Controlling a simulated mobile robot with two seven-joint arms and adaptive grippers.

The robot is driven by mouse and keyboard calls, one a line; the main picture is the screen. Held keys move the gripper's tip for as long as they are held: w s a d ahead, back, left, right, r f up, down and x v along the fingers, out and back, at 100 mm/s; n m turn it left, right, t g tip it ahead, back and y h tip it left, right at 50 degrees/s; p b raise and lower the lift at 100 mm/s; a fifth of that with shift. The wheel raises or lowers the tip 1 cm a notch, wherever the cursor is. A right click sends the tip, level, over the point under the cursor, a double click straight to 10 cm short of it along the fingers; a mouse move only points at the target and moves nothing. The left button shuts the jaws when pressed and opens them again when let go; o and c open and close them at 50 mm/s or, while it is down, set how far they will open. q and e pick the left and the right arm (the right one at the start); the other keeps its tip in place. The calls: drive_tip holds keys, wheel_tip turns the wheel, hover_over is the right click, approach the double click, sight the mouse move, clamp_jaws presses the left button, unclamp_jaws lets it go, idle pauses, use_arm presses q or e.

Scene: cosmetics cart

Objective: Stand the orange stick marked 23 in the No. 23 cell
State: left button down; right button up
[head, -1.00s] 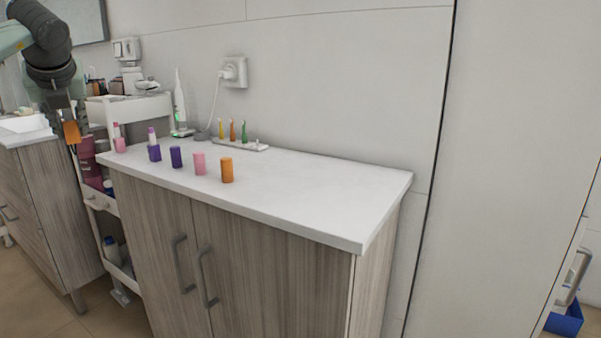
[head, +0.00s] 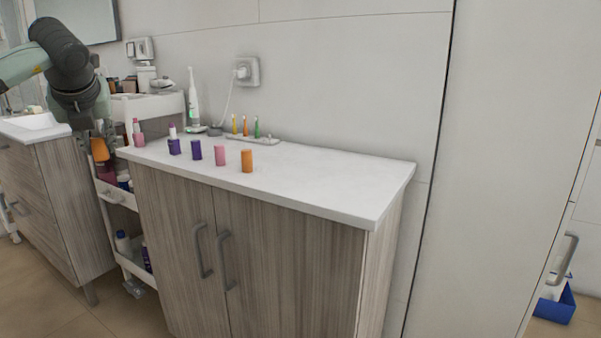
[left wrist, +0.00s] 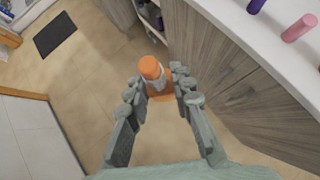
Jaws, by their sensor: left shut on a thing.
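My left gripper (head: 98,133) is shut on an orange stick (head: 99,149), which hangs beside the left end of the white counter, in front of the white cart. In the left wrist view the orange stick (left wrist: 150,68) is held between the two grey fingers of the left gripper (left wrist: 161,85), above the floor. Its round orange top faces the camera; below it is a paler band, then orange again. I cannot read any number on it. I cannot make out a cell marked No. 23 in either view. My right gripper is not in view.
On the counter (head: 330,178) stand an orange cylinder (head: 247,160), a pink one (head: 219,155), purple ones (head: 196,149) and a pink-based stick (head: 138,139). Behind are a tray with small brushes (head: 253,139) and a white electric toothbrush (head: 193,108). The white cart (head: 155,104) stands left of the counter.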

use_arm(q)
drive_tip(key=s+d+f+m+h, duration=0.1)
drive_tip(key=s+d+f+m, duration=0.1)
drive_tip(key=d, duration=0.5)
drive_tip(key=s+d+f+m+h, duration=0.2)
drive_tip(key=s+d+f, duration=0.3)
drive_tip(key=s+d, duration=0.1)
drive_tip(key=s+d+f+m+t+h, duration=0.1)
drive_tip(key=s+d+f, duration=0.3)
drive_tip(key=d, duration=0.4)
drive_tip(key=shift+d+m, duration=0.25)
drive_tip(key=shift+m, duration=0.15)
